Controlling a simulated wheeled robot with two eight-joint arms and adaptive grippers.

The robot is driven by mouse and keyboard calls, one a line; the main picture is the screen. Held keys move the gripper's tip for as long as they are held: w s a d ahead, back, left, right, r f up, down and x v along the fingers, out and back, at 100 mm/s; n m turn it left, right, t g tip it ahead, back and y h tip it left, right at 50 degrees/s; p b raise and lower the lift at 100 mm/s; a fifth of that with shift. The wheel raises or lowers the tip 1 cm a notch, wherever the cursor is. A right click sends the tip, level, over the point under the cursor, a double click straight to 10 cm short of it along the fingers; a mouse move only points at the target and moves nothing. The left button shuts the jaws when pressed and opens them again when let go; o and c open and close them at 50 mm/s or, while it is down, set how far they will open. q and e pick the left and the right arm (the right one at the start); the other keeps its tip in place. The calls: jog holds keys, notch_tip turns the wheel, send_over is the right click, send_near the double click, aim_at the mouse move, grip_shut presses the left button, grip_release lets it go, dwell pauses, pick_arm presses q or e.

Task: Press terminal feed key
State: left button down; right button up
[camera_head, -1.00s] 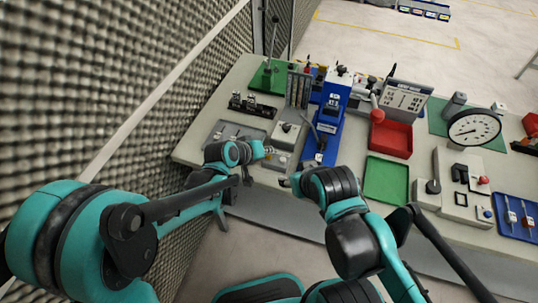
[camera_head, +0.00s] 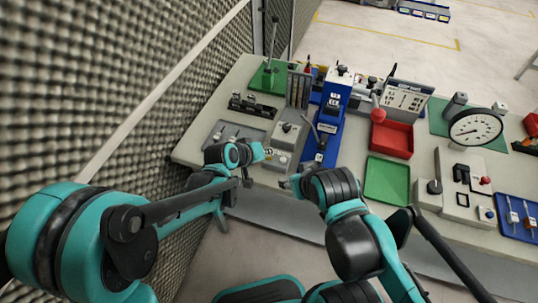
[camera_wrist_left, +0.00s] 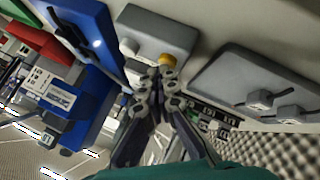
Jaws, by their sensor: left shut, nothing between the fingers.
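A small grey box with buttons (camera_head: 280,159) sits near the front edge of the bench, left of the blue press (camera_head: 327,125). In the left wrist view the grey box (camera_wrist_left: 172,36) carries a yellow round button (camera_wrist_left: 166,59) and a pale button (camera_wrist_left: 128,46). Which one is the feed key I cannot read. My left gripper (camera_head: 265,154) is at the box's left end in the head view. In the left wrist view its shut, empty fingertips (camera_wrist_left: 163,76) are right by the yellow button; contact is unclear. My right gripper (camera_head: 285,184) is near the bench's front edge, mostly hidden by its arm.
A grey tray (camera_head: 222,132) lies left of the box, and another grey box with a dark knob (camera_head: 285,134) is behind it. A green tray (camera_head: 387,180) and red bin (camera_head: 391,139) stand right of the press. The foam wall (camera_head: 110,75) rises close on the left.

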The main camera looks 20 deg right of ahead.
pick_arm(q)
jog(key=shift+r, duration=0.1)
jog(key=shift+r+p, duration=0.7)
jog(key=shift+r, duration=0.1)
notch_tip(320, 180, up, 5)
jog(key=p, duration=0.4)
jog(key=shift+r, duration=0.1)
dwell(0.5)
